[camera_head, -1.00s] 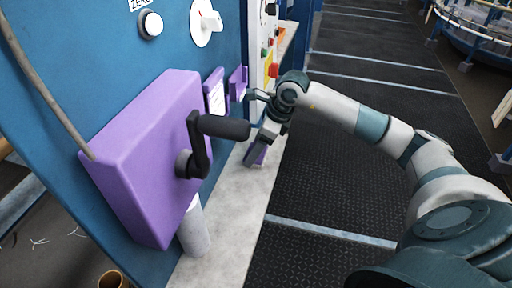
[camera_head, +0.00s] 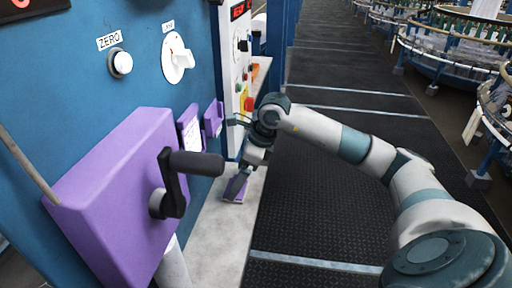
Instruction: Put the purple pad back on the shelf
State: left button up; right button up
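The purple pad (camera_head: 236,190) is a small flat piece low at the white ledge, partly hidden by my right gripper. My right gripper (camera_head: 242,178) points down at the pad, with its fingertips at or very near it. The fingers are small and dark, so I cannot tell whether they are closed on the pad. A small purple holder (camera_head: 213,118) is fixed on the blue panel, above and left of my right gripper; it may be the shelf. My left gripper is out of view.
A large purple box (camera_head: 115,195) with a black crank handle (camera_head: 195,164) juts from the blue panel (camera_head: 90,85) at left. The pale ledge (camera_head: 222,235) runs along the panel's foot. Dark floor (camera_head: 320,190) lies open to the right, with round loom frames (camera_head: 440,45) beyond.

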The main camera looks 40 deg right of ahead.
jog(key=b+v, duration=0.3)
jog(key=v, duration=1.1)
jog(key=shift+b, duration=0.35)
jog(key=shift+w, duration=0.1)
dwell(1.6)
